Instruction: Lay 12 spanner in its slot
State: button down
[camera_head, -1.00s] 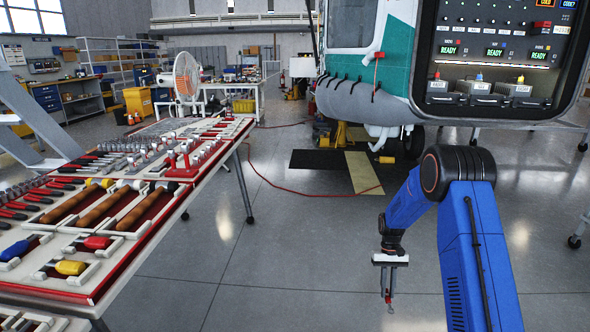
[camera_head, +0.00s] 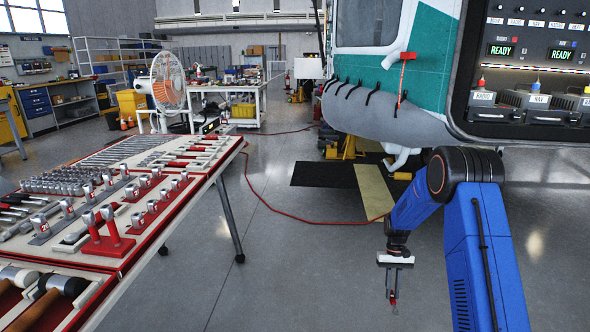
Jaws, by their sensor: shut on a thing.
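My gripper (camera_head: 392,285) hangs at the end of my blue arm over the bare floor, to the right of the tool table. It is shut on a small, thin metal tool, seen almost end-on, with a reddish part near its lower end. I cannot read its size from here. The tool table (camera_head: 137,283) carries light foam trays with red-lined cutouts. Rows of spanners and other long tools (camera_head: 120,150) lie toward its far end. The slot for the 12 spanner cannot be told apart at this distance.
Sockets (camera_head: 85,180) and red holders (camera_head: 108,238) stand on the table, with hammers (camera_head: 55,290) at its near end. A fan (camera_head: 167,82) stands beyond it. The helicopter (camera_head: 400,80) and avionics panel (camera_head: 535,75) are at right. A red hose (camera_head: 290,216) crosses the open floor.

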aim_at(206, 145)
jog(key=i+u, duration=0.25)
jog(key=i, duration=0.45)
jog(key=i+l+u, duration=0.2)
jog(key=i, duration=0.55)
